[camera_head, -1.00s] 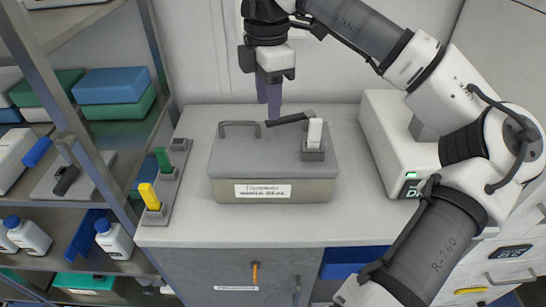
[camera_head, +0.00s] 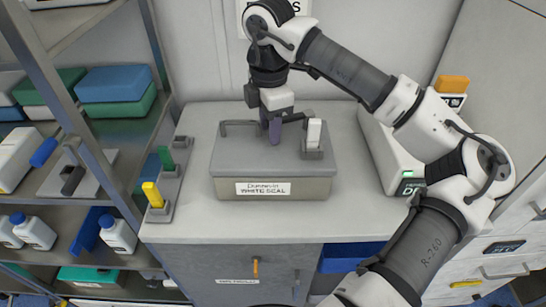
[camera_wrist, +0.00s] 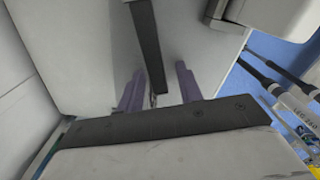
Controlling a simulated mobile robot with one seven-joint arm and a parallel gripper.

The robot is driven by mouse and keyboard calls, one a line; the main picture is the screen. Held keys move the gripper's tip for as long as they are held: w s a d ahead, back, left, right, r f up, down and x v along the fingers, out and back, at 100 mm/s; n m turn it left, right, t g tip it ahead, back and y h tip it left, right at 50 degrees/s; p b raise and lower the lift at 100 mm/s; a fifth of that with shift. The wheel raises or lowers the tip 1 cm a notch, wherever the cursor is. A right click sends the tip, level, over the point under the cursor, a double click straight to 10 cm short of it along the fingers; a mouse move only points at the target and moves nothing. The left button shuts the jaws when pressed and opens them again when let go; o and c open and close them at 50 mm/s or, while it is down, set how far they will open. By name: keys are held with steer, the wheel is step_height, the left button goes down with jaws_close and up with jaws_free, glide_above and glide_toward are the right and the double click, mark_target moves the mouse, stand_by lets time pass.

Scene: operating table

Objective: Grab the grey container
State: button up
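The grey container (camera_head: 225,188) sits on the counter with its lid (camera_head: 255,160) on. A white label on its front reads "WHITE SEAL". A dark bar handle (camera_head: 292,117) runs along the back of the lid, and it also shows in the wrist view (camera_wrist: 146,40). My gripper (camera_head: 270,128) is low over the back middle of the lid, at the handle. In the wrist view its purple fingers (camera_wrist: 158,92) are apart, one on each side of the bar's near end. I see no finger closed on the bar. The fingertips partly hide the handle in the head view.
A white-topped latch (camera_head: 314,133) stands on the lid's right side, and a grey loop handle (camera_head: 238,126) on its left. A rack with yellow and green pieces (camera_head: 152,195) is to the left. A white device (camera_head: 385,150) is to the right. The counter's front strip (camera_head: 230,225) is clear.

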jaws_close()
steer(key=shift+r, duration=0.1)
stand_by(1.1)
